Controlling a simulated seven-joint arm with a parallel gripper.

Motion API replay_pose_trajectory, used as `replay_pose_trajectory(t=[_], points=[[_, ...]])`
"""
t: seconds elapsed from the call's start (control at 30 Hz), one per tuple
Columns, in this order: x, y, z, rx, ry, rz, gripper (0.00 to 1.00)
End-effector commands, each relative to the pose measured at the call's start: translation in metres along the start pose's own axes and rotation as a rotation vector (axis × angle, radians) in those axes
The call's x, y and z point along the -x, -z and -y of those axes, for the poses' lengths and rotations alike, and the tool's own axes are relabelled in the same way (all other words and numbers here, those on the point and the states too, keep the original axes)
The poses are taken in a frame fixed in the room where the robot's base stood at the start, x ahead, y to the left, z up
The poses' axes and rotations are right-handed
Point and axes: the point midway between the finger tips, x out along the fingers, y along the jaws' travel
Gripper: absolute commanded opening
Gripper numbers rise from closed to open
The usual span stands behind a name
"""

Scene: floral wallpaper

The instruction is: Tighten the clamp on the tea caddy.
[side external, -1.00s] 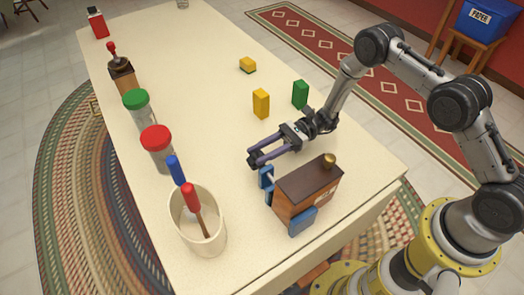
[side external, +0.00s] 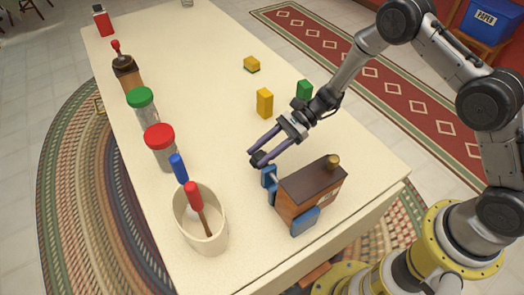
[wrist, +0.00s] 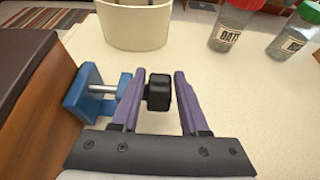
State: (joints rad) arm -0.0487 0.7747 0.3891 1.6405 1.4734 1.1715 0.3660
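The tea caddy (side external: 308,192) is a wooden box with a dark lid and a brass knob on top, near the table's front right. A blue clamp (side external: 303,220) is on it, its other end showing at the caddy's left side. In the wrist view the blue clamp (wrist: 86,105) has a silver screw rod ending in a black knob (wrist: 158,91). My gripper (side external: 256,157) has purple fingers and is beside the caddy at the clamp's screw end. In the wrist view my gripper (wrist: 154,77) is open, with the black knob between its fingers and narrow gaps showing on both sides.
A cream crock (side external: 202,233) with red- and blue-handled tools stands left of the caddy. Jars with red (side external: 160,150) and green (side external: 142,108) lids line the left edge. Yellow (side external: 264,103) and green (side external: 304,90) blocks stand behind my gripper. The table's middle is clear.

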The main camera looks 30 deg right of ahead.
Motion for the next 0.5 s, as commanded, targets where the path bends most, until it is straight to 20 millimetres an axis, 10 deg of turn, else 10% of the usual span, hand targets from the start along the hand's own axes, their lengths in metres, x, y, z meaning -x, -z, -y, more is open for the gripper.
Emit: replay_pose_trajectory(t=[0.5], points=[[0.019, 0.0, 0.001, -0.002, 0.004, 0.001, 0.5]])
